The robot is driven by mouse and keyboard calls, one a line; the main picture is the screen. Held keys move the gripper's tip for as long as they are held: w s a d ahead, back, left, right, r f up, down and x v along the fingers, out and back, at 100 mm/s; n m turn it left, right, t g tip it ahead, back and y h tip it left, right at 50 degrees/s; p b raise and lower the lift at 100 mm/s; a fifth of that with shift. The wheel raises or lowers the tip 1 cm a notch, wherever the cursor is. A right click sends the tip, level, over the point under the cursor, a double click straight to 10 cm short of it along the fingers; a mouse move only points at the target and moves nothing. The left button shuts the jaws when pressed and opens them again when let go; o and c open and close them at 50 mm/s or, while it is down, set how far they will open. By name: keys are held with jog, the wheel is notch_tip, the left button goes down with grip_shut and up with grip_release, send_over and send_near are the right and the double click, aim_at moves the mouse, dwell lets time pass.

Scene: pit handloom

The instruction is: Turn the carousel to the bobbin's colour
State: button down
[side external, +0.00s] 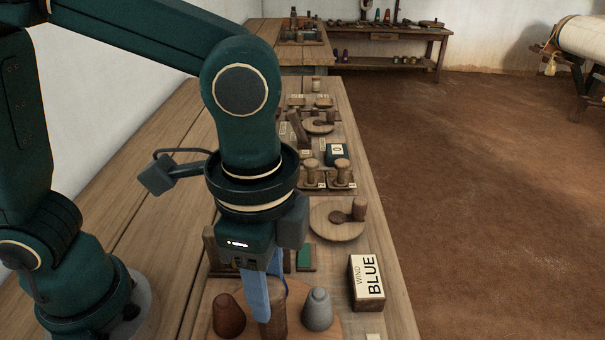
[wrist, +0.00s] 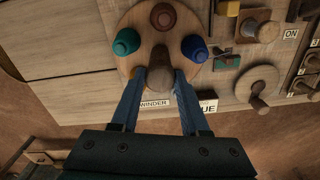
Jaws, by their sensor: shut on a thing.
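The carousel (side external: 247,302) is a round wooden board at the bottom of the side view, partly cut off. It also shows in the wrist view (wrist: 125,66). Around it stand a red-brown cone (wrist: 163,16), a teal cone (wrist: 126,42) and a blue cone (wrist: 194,48). A grey cone (side external: 318,310) stands on its right in the side view. My gripper (wrist: 161,78) is shut on the upright wooden post (side external: 273,318) between the cones, one blue finger each side. A block card (side external: 367,278) reads "WIND BLUE". The bobbin is not clearly identifiable.
A wooden disc with a knob (side external: 338,220) lies beyond the carousel. The bench's right edge is close to the card, with bare floor (side external: 480,180) beyond. Planks left are clear.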

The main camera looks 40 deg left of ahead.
jog(key=n, duration=0.6)
jog(key=shift+r+n, duration=0.1)
jog(key=shift+n, duration=0.3)
jog(key=n, duration=0.6)
jog(key=shift+n, duration=0.3)
jog(key=shift+c, duration=2)
grip_release()
jog(key=shift+r, duration=2.55)
jog(key=shift+a, duration=0.1)
